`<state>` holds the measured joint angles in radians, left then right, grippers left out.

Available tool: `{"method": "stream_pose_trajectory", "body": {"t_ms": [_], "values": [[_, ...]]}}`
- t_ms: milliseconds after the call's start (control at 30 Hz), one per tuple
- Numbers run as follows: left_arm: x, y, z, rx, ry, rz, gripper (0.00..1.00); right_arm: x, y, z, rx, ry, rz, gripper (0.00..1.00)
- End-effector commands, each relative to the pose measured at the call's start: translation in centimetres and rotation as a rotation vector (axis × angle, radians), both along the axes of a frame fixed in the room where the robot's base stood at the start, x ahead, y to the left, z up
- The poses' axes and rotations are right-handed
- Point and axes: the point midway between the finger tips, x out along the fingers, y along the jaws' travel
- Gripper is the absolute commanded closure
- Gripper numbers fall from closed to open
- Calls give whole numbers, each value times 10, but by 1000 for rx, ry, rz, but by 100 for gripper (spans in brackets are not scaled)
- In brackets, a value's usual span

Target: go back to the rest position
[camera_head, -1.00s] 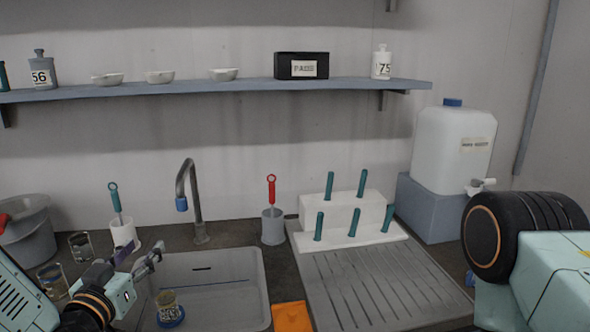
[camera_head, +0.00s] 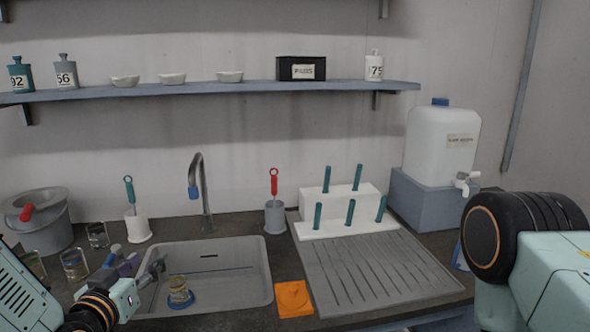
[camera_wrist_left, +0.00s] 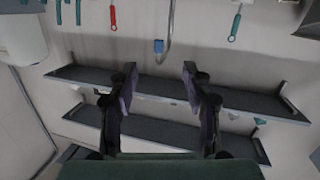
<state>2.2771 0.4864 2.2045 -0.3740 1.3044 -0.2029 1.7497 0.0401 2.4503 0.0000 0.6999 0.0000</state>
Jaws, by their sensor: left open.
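My left arm comes in from the lower left in the head view. Its gripper (camera_head: 138,264) is open and empty, above the counter at the left edge of the sink (camera_head: 232,294). In the left wrist view the two dark fingers (camera_wrist_left: 158,82) stand wide apart with nothing between them. Behind them that view shows the wall and shelves, turned upside down. My right arm shows at the right edge of the head view, but its gripper is out of view.
A glass beaker with a yellowish band (camera_head: 178,289) stands in the sink near my left gripper. Glass jars (camera_head: 75,265) and a grey bucket (camera_head: 47,230) stand left. The tap (camera_head: 197,185) rises behind the sink. An orange cloth (camera_head: 293,299) lies beside the ribbed drainboard (camera_head: 375,275).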

Motion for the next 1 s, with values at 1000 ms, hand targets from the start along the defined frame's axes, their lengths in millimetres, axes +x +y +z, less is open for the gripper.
{"method": "stream_pose_trajectory", "body": {"t_ms": [1000], "values": [[-361,-63,-320,50,1411,7,51,0,0,-38,0,0,0,54]]}}
